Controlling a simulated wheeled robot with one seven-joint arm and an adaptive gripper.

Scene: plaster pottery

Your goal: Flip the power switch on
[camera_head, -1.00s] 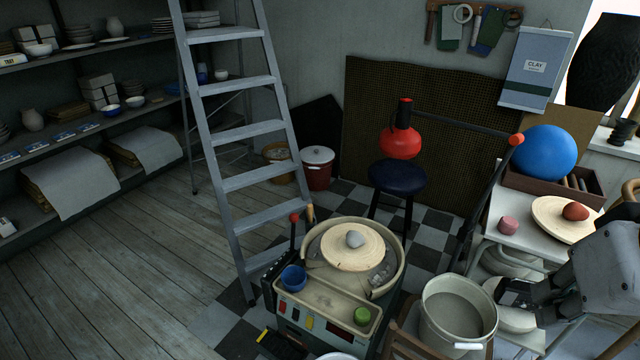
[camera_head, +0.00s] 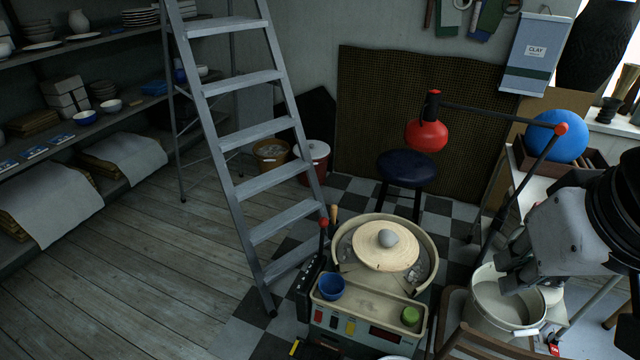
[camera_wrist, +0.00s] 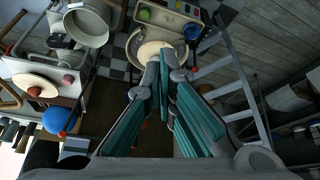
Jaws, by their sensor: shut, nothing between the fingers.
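The pottery wheel machine has a round pale wheel head (camera_head: 386,246) with a grey lump on it. Its front panel carries a red switch (camera_head: 334,322), a yellow switch (camera_head: 350,328) and a dark one. I cannot tell which of them is the power switch or how it is set. My gripper (camera_head: 512,268) is to the right of the machine, over the white bucket, apart from the panel. It is shut and empty. In the wrist view the closed gripper fingers (camera_wrist: 165,62) point toward the wheel head (camera_wrist: 153,48).
Floor is clear further left.

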